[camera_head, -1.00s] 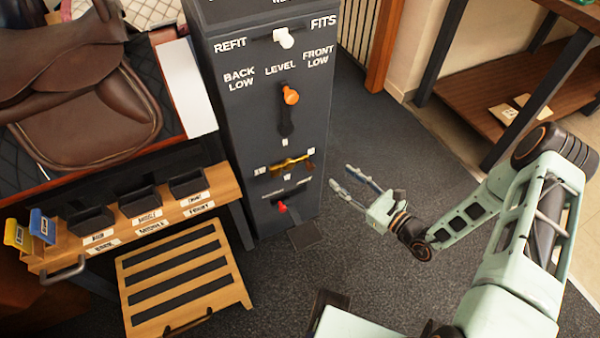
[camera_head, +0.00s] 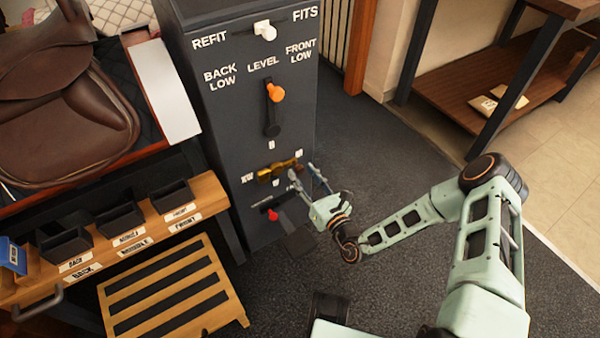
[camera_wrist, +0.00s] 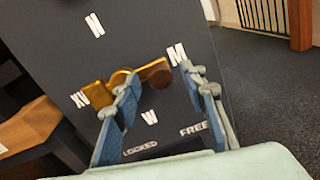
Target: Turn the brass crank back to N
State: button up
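The brass crank (camera_head: 277,170) is on the front of the dark cabinet. In the wrist view the brass crank (camera_wrist: 97,94) lies nearly level, slightly tilted, with a dark round knob (camera_wrist: 160,78) at its right end, toward the M mark (camera_wrist: 177,53). The N mark (camera_wrist: 95,24) is above, W (camera_wrist: 149,117) below and XW (camera_wrist: 79,100) at left. My gripper (camera_head: 301,169) is open in front of the crank. In the wrist view the knob appears between my gripper's fingers (camera_wrist: 160,76), and the left finger hides part of the crank. I cannot tell whether they touch.
Above the crank are an orange-knobbed lever (camera_head: 275,92) and a white-knobbed slider (camera_head: 265,30). A red knob (camera_head: 272,215) is below, near LOCKED and FREE labels. A wooden shelf with bins (camera_head: 205,192) and a slatted step (camera_head: 172,290) stand left. Open floor lies right.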

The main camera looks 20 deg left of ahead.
jog(key=shift+x, duration=1.1)
grip_shut()
